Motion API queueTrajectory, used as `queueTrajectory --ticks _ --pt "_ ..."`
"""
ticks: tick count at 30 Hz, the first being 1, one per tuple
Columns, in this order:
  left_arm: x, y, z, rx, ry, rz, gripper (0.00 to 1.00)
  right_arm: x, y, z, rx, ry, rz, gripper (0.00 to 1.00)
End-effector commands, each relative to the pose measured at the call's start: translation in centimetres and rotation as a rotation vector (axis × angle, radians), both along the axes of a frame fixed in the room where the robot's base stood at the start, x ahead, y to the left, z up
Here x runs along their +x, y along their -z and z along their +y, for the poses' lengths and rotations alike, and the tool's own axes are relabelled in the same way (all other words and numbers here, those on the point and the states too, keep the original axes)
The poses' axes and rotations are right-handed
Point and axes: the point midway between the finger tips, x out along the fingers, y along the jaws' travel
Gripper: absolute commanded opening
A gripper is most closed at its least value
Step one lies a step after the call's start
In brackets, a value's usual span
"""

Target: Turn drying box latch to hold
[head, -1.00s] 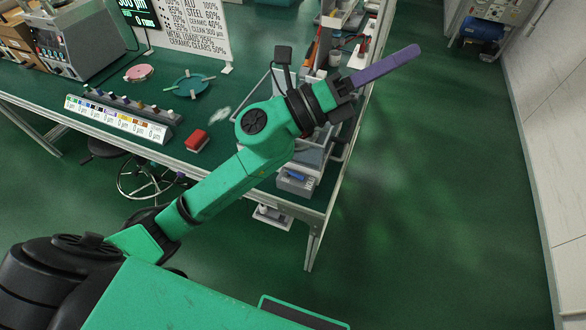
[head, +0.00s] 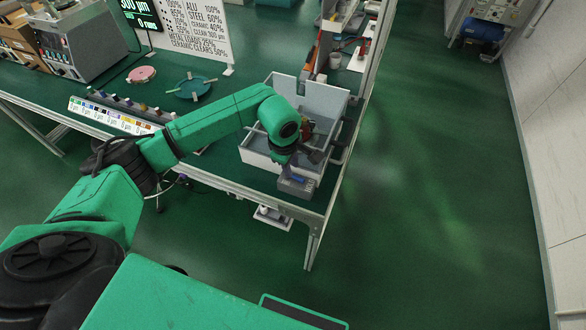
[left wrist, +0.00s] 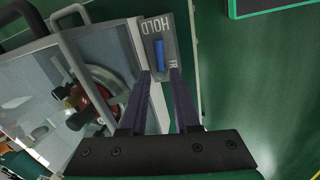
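The drying box (head: 262,155) is a grey box at the right front corner of the green bench. Its latch panel (head: 290,187) sits low on the near side. In the left wrist view, the blue latch bar (left wrist: 159,55) lies lengthwise on a grey plate with a HOLD label (left wrist: 158,25) at its far end. A second label at its near end is partly hidden by a finger. My left gripper (left wrist: 160,73) is open, its two purple fingers apart at the near end of the latch. I cannot tell whether they touch it. My right gripper is not in view.
A red part with dark knobs (left wrist: 95,105) shows inside the box. A teal disc (head: 194,88), a pink disc (head: 141,74) and a labelled rack (head: 115,115) stand left on the bench. The floor right of the bench is clear.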

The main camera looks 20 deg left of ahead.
Motion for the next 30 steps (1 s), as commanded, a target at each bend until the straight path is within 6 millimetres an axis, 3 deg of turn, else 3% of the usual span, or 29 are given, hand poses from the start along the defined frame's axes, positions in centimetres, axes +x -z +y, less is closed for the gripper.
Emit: queueTrajectory --ticks 6,15,17,18,23,27,30 --pt "0.7 3.6 -0.2 -0.003 0.001 0.001 0.3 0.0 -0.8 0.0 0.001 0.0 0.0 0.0" --pt "0.8 4.2 -0.3 -0.003 0.001 -0.001 0.3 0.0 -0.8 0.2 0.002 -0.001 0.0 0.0" --pt "0.8 4.2 -0.3 -0.003 0.001 -0.001 0.07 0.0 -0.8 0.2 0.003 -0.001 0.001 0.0" --pt "0.8 4.2 -0.3 -0.003 0.001 -0.001 0.0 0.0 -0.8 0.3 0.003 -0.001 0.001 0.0" --pt "0.9 4.3 -0.3 -0.003 -0.006 -0.003 0.0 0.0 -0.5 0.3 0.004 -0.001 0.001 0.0" --pt "1.1 4.8 -0.3 0.0 -0.093 -0.004 0.0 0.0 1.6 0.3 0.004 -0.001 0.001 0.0" --pt "1.2 4.5 -0.3 0.0 -0.144 -0.003 0.0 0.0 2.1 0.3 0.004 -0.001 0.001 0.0"
